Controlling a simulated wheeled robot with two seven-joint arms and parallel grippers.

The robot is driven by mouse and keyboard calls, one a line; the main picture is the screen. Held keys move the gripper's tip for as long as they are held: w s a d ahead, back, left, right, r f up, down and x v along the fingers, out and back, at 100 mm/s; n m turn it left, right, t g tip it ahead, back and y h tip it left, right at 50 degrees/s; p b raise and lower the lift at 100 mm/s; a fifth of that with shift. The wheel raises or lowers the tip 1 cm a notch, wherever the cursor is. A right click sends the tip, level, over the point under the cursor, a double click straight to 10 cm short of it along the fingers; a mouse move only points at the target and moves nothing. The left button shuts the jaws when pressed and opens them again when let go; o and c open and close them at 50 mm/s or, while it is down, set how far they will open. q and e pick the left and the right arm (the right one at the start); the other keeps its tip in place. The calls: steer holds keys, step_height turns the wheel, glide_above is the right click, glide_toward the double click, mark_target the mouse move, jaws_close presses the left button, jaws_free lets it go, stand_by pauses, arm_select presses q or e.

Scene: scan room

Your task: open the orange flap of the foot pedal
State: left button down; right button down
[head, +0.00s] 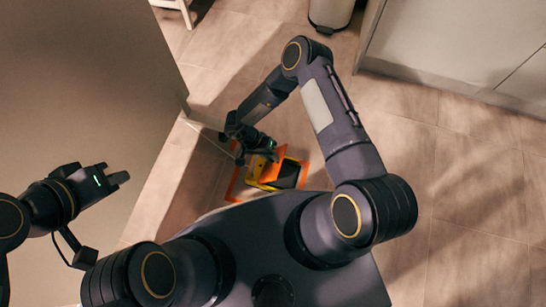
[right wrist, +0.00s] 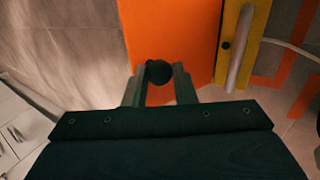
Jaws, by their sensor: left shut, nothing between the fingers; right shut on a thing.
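The foot pedal is on the floor in the middle of the head view, with a yellow body (head: 256,184) and a black pad (head: 289,176). Its orange flap (head: 272,171) seems to stand tilted up from the body; the exact angle is unclear. In the right wrist view the flap (right wrist: 175,35) fills the upper middle, beside the yellow body (right wrist: 253,60) with a grey bar. My right gripper (right wrist: 159,74) is shut on a black round knob (right wrist: 159,71) at the flap's near edge. My left gripper (head: 118,178) is shut and empty, far left of the pedal.
Orange tape marks (head: 235,184) frame the pedal on the tiled floor (head: 465,190). A wall or panel (head: 90,90) stands close on the left. White cabinets (head: 450,40) and a bin (head: 330,12) are at the back. The floor on the right is clear.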

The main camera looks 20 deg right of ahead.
steer(key=shift+w+a+f+b, duration=0.3)
steer(key=shift+w+a, duration=0.2)
steer(key=shift+a, duration=0.25)
steer(key=shift+w+a+f+b, duration=0.25)
steer(key=shift+w+a, duration=0.2)
steer(key=shift+a, duration=0.3)
stand_by(0.6)
steer(key=c, duration=1.2)
jaws_free()
steer(key=shift+o, duration=0.2)
steer(key=shift+w, duration=0.1)
